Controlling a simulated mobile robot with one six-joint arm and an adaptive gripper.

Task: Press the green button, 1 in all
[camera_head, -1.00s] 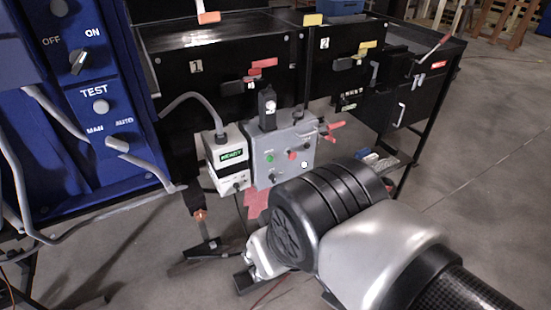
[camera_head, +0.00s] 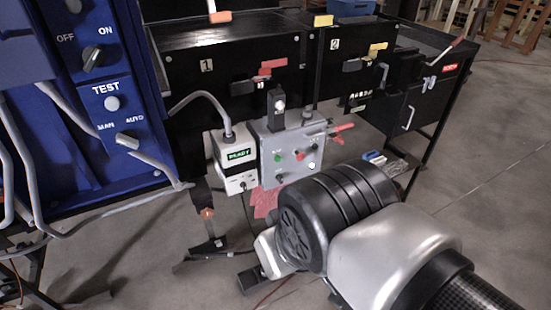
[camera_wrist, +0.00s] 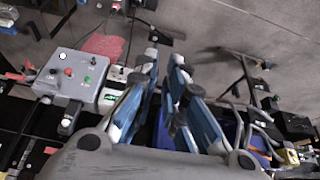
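A grey control box (camera_head: 290,171) hangs on the front of the black conveyor. On it are a green button (camera_head: 278,159) and a red button (camera_head: 300,155), with more small controls around them. In the wrist view the grey box is at the left, with the green button (camera_wrist: 88,79) near its right side. My gripper (camera_wrist: 165,58) shows in the wrist view with two blue fingers close together. A narrow gap seems to run between them, and nothing is seen held. The fingers appear to the right of the box, apart from the button. In the head view my wrist hides much of the gripper.
A white box with a green READY sign (camera_head: 239,154) is directly left of the control box. A blue cabinet (camera_head: 60,165) with knobs and grey cables stands at the left. Red-handled levers (camera_head: 342,128) stick out right of the control box. Open floor lies at the right.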

